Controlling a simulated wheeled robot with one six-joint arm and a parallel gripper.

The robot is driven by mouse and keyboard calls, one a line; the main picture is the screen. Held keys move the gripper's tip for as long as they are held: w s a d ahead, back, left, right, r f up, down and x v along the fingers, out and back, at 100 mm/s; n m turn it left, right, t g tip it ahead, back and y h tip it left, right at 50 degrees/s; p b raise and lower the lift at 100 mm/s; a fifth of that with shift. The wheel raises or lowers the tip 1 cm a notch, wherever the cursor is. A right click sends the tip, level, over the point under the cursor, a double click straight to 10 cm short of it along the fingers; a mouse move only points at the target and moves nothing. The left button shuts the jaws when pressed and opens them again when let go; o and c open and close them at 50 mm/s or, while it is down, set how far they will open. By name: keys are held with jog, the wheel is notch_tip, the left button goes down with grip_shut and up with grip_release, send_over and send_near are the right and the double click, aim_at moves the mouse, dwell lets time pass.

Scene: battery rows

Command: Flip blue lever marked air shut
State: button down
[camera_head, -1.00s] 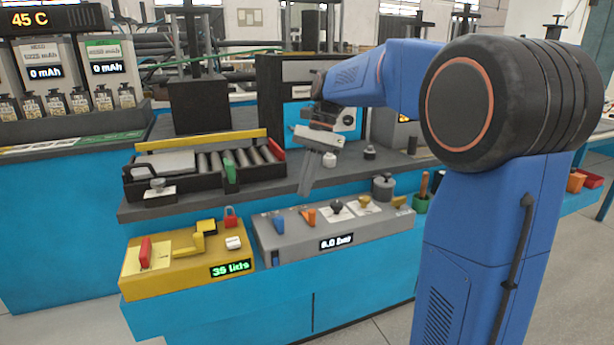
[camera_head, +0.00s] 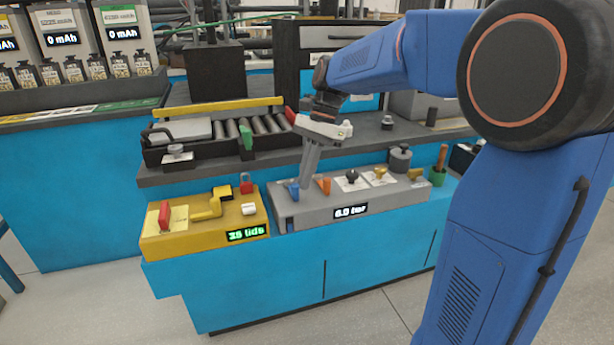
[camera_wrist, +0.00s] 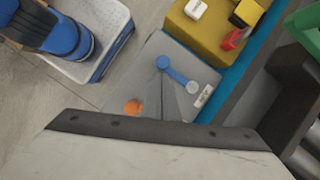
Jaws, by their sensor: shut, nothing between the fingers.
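The blue lever (camera_head: 293,191) stands at the left end of the grey panel (camera_head: 290,212), whose display reads about 6.0 bar. In the wrist view the blue lever (camera_wrist: 178,75) has a round blue end and a pale label (camera_wrist: 203,97) close by. My gripper (camera_head: 305,184) is shut and empty, pointing down just right of the lever. In the wrist view my gripper's tips (camera_wrist: 163,74) lie close beside the lever; I cannot tell whether they touch it. The lever's marking is too small to read.
An orange lever (camera_head: 325,185) stands just right of my gripper, with a black knob (camera_head: 352,176) and yellow valves further right. The yellow box (camera_head: 160,240) with a red lever (camera_head: 165,214) adjoins on the left. A dark shelf edge (camera_head: 230,169) rises behind.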

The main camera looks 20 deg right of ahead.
aim_at(271, 197)
jog(key=shift+a, duration=0.1)
jog(key=shift+s+a+m+t, duration=0.2)
jog(key=shift+a+m, duration=0.1)
jog(key=shift+m, duration=0.3)
jog(key=shift+s+a+m+t, duration=0.15)
jog(key=shift+a+m+t, duration=0.1)
jog(key=shift+m, duration=0.35)
jog(key=m, duration=0.1)
jog(key=a+m+t, duration=0.1)
jog(key=shift+s+a+m+y, duration=0.2)
jog(key=shift+m+y, duration=0.1)
jog(key=shift+m, duration=0.1)
jog(key=m, duration=0.1)
jog(key=a+m+t, duration=0.1)
jog(key=m, duration=0.1)
jog(key=a+m+t, duration=0.1)
jog(key=shift+w+a+m, duration=0.2)
jog(key=shift+a+m, duration=0.05)
jog(key=shift+m, duration=0.05)
jog(key=a+m, duration=0.1)
jog(key=m, duration=0.1)
jog(key=w+a+m+t+h, duration=0.1)
jog(key=m, duration=0.1)
jog(key=shift+w+a, duration=0.1)
jog(key=shift+w, duration=0.05)
jog(key=shift+w+a, duration=0.65)
jog(key=shift+w, duration=0.2)
jog(key=shift+w+r, duration=0.1)
